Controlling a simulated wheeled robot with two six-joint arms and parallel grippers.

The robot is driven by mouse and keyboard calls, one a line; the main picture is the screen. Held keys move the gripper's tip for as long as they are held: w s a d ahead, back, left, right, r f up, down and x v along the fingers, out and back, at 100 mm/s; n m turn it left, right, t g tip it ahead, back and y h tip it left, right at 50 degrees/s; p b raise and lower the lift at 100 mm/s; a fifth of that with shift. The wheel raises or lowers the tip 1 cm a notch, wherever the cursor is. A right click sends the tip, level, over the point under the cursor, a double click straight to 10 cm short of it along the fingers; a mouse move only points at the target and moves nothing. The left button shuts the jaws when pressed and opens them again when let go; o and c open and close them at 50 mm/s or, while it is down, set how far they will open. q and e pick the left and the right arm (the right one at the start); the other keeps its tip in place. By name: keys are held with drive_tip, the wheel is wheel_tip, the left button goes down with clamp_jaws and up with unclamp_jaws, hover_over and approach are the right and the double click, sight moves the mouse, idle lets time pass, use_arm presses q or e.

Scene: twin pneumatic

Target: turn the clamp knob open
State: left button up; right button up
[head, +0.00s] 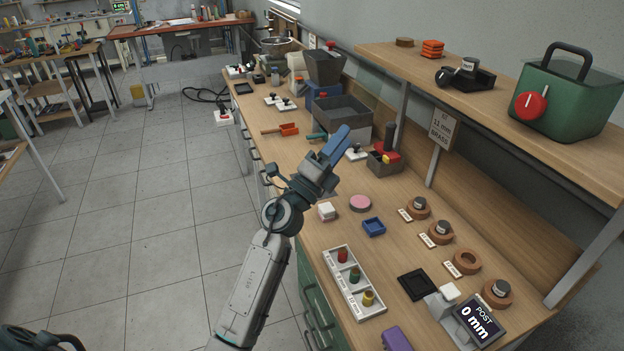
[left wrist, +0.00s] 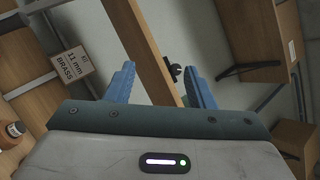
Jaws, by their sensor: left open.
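A black clamp (head: 480,80) stands on the raised wooden shelf, with a small labelled grey cylinder (head: 468,66) at it. Its round black knob (head: 442,77) sticks out on the left side near the shelf's front edge. A small dark knob-like piece (left wrist: 176,72), which looks like this knob, shows beyond the fingers in the left wrist view. My left gripper (head: 340,140) has blue fingers and is over the bench, left of the shelf and apart from the clamp. It is open and empty, also in the left wrist view (left wrist: 160,72). My right gripper is not in view.
The shelf (head: 500,98) also bears a green box (head: 570,100) with a red dial and some orange pieces (head: 432,48). A sign (head: 442,129) reading "11 mm BRASS" hangs by the shelf post. Bins, rings and a white tray (head: 352,280) occupy the bench below.

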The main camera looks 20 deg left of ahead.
use_arm(q)
drive_tip(key=s+a+f+n+y, duration=0.1)
drive_tip(key=a+f+n+y, duration=0.4)
drive_tip(key=f+n+y, duration=0.3)
wheel_tip(320, 180, down, 2)
drive_tip(key=shift+a+n+y, duration=0.4)
drive_tip(key=shift+n, duration=0.8)
